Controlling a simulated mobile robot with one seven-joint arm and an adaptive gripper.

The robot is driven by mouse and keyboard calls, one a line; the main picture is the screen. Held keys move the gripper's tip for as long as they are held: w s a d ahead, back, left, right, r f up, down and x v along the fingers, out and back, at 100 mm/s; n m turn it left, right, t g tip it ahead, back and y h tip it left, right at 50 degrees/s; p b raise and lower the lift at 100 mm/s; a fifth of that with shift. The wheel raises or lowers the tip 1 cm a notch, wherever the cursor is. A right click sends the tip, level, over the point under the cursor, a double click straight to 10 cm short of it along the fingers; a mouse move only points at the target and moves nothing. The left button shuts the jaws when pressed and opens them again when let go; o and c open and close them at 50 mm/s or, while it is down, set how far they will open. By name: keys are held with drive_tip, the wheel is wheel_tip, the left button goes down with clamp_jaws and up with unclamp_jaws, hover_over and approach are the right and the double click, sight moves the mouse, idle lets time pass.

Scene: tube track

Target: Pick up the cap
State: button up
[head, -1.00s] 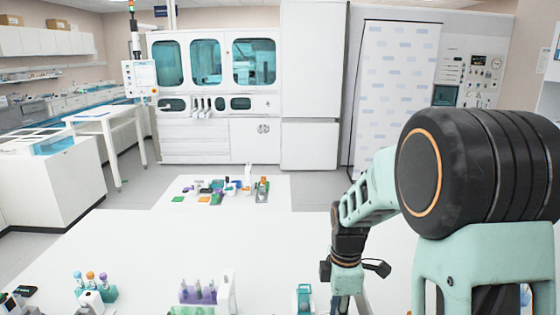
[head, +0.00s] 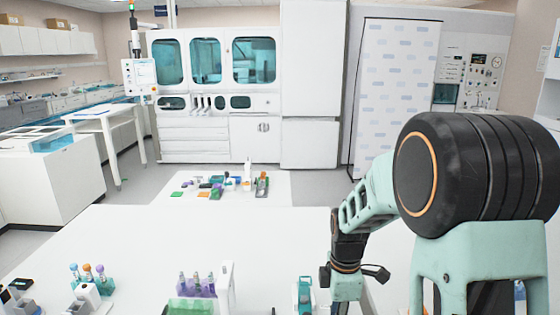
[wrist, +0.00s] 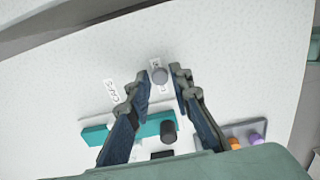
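A small round grey cap (wrist: 160,76) lies on the white tabletop in the wrist view, beside a printed label. My gripper (wrist: 163,72) is open, with one finger on each side of this cap. I cannot tell whether the fingers touch it. A darker cylindrical piece (wrist: 168,132) stands nearer my palm, by a teal holder (wrist: 153,129). In the head view my forearm reaches down at the right and my gripper is not clearly seen. The cap cannot be made out there.
A "CAPS" label (wrist: 113,91) lies left of the fingers. A grey rack with orange and purple caps (wrist: 245,139) is at the lower right. The head view shows a purple tube rack (head: 198,286) and a teal tube rack (head: 101,284). The table's middle is clear.

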clamp_jaws()
drive_tip(key=shift+r+p, duration=2.15)
drive_tip(key=shift+r, duration=0.7)
